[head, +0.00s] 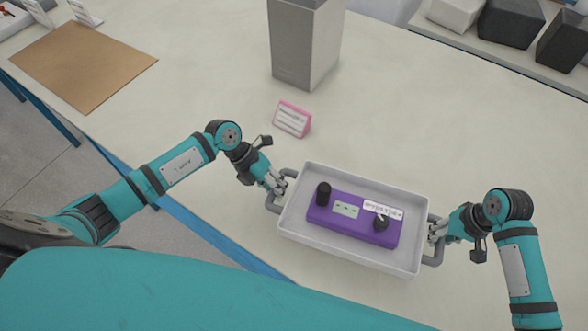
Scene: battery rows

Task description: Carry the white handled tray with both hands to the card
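The white handled tray (292,237) is on or just above the pale table; I cannot tell which. It holds a purple block (352,232) with two black knobs and a white label. My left gripper (280,187) is at the tray's left handle (271,203), its fingers closed around the bar. My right gripper (434,233) is at the right handle (433,256), its fingers closed around that bar. A small pink-framed card (292,119) stands on the table behind the tray's left end.
A tall grey box (303,45) stands behind the pink card. A brown sheet (84,62) lies at the far left, with white cards behind it. The table between sheet and card is clear.

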